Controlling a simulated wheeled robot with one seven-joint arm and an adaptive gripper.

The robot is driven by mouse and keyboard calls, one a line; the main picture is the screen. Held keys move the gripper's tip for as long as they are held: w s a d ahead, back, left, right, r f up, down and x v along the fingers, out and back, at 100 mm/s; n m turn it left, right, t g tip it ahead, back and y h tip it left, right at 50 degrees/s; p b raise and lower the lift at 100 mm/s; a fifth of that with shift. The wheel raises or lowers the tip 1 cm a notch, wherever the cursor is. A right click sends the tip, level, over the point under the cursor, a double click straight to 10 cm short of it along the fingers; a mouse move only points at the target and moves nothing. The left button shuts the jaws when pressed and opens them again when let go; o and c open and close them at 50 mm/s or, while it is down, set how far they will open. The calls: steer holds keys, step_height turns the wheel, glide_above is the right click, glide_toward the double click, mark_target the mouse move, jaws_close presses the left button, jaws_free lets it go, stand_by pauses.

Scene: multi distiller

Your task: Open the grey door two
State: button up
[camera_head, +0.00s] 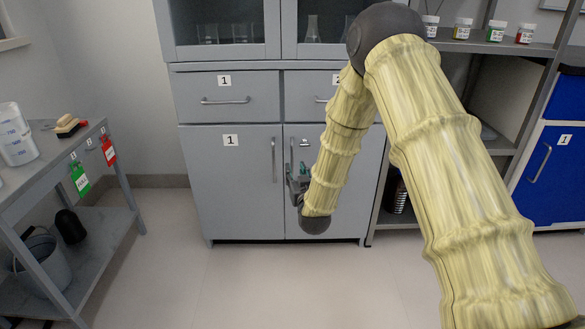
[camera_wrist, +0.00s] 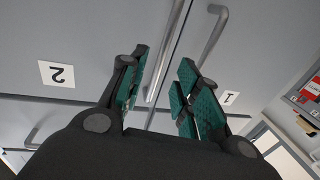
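The grey door two (camera_head: 350,210) is the lower right door of the grey cabinet. It looks shut, and my arm covers much of it in the head view. In the wrist view, door two (camera_wrist: 85,30) fills the upper left, with its label "2" (camera_wrist: 56,74) upside down. Its silver bar handle (camera_wrist: 170,45) stands upright by the seam between the doors. My gripper (camera_head: 303,170) is at the handle's height in front of the door. In the wrist view, my gripper (camera_wrist: 162,72) is open, with green finger pads on either side of the handle's near end. Contact cannot be told.
Door one (camera_head: 235,185) is shut on the left, and its handle (camera_wrist: 214,32) is close beside my right finger in the wrist view. Drawers (camera_head: 226,98) are above. A side table (camera_head: 55,190) stands left, a shelf (camera_head: 490,45) and blue cabinet (camera_head: 555,175) right. The floor (camera_head: 240,285) in front is clear.

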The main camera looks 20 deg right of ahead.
mark_target(292, 163)
steer(key=shift+w+d+b, duration=0.15)
steer(key=shift+w+b, duration=0.35)
steer(key=shift+w, duration=1)
steer(key=shift+w+d+b, duration=0.1)
steer(key=shift+w+b, duration=0.35)
steer(key=shift+w, duration=1.05)
steer(key=shift+c, duration=0.2)
jaws_close()
